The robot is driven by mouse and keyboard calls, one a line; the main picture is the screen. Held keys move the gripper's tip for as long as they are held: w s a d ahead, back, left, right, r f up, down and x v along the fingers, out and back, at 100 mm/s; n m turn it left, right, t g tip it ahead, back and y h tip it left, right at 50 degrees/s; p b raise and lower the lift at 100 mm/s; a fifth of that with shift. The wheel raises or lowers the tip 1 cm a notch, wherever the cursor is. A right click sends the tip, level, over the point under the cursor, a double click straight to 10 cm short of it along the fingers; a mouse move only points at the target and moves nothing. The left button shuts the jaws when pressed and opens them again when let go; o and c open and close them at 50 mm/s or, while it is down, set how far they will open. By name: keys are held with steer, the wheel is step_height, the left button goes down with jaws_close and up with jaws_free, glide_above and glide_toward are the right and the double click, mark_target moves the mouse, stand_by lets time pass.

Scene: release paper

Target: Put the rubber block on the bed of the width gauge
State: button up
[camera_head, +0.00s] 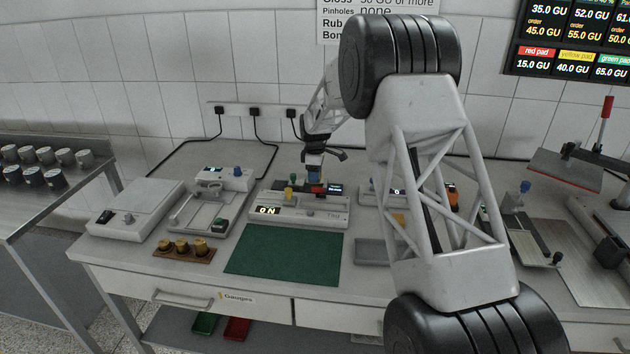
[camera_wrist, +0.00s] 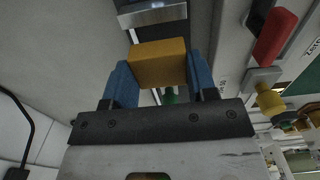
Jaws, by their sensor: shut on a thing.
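My gripper (camera_wrist: 162,82) has blue fingers shut on an ochre block (camera_wrist: 160,62), which I take to be the rubber block. The block sits between the fingertips in the wrist view, near a metal part (camera_wrist: 152,14). In the head view my gripper (camera_head: 314,174) is over the back of a bench device (camera_head: 325,212) reading "0 N"; I cannot make out the block there. No device is clearly marked as the width gauge. One candidate with a blue knob and display (camera_head: 238,179) stands to the left; another display device (camera_head: 368,198) is partly hidden behind my arm.
A green mat (camera_head: 285,250) lies clear in front of the "0 N" device. A white scale (camera_head: 135,208) and a wooden holder with brass weights (camera_head: 183,254) are at left. A red handle (camera_wrist: 275,36) and yellow knob (camera_wrist: 269,101) stand close to the right of my gripper.

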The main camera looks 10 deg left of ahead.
steer(key=shift+f, duration=1.35)
steer(key=o, duration=0.9)
steer(key=shift+f, duration=0.1)
step_height(320, 180, up, 12)
steer(key=shift+r, duration=0.15)
